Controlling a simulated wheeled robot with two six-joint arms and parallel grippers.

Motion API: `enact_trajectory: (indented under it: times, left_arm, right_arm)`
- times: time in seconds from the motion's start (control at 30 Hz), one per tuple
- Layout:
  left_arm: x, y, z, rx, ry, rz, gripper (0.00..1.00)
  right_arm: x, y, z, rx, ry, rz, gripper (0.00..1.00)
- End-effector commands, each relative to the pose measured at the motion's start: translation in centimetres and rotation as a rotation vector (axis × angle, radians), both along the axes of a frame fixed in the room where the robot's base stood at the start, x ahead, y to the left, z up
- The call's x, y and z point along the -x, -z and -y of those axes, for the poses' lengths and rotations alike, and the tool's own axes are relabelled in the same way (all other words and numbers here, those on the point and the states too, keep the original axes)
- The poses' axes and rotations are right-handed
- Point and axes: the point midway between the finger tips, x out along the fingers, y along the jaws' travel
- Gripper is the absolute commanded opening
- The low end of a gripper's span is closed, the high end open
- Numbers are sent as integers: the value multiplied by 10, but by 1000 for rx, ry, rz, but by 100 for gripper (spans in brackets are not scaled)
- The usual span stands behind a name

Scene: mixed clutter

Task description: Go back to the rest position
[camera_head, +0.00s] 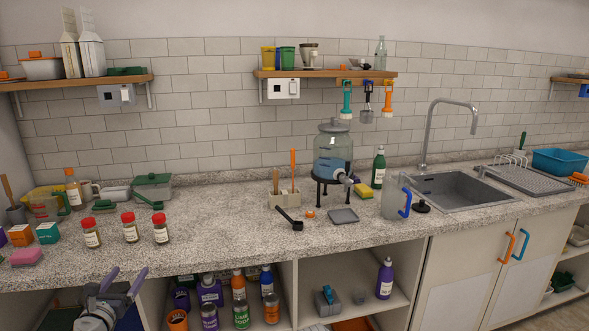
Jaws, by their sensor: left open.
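My left gripper (124,279) shows at the bottom left of the head view, with its purple fingers spread open and nothing between them. It is in front of the speckled counter's (230,222) front edge, apart from the spice jars with red lids (130,229) behind it. The rest of my left arm is mostly cut off by the bottom edge. My right gripper is not in view.
An open shelf with several bottles (210,292) lies below the counter, right of my gripper. A water dispenser (333,150), a clear pitcher (393,198) and a sink (455,190) stand farther right. The counter's middle front is clear.

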Motion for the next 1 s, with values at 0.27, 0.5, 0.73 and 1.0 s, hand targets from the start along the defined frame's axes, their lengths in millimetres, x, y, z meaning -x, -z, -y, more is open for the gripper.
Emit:
enact_trajectory:
  times: [0.27, 0.5, 0.73, 1.0]
  left_arm:
    - [-7, 6, 25, -89, 64, -31, 85]
    - [-16, 19, 66, -243, 175, -76, 85]
    - [-22, 43, 134, -505, 372, -134, 85]
    - [5, 110, 270, -1104, 870, -178, 85]
  right_arm:
    - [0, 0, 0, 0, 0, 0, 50]
    - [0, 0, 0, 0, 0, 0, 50]
    - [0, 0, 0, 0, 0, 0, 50]
    - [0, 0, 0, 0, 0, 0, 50]
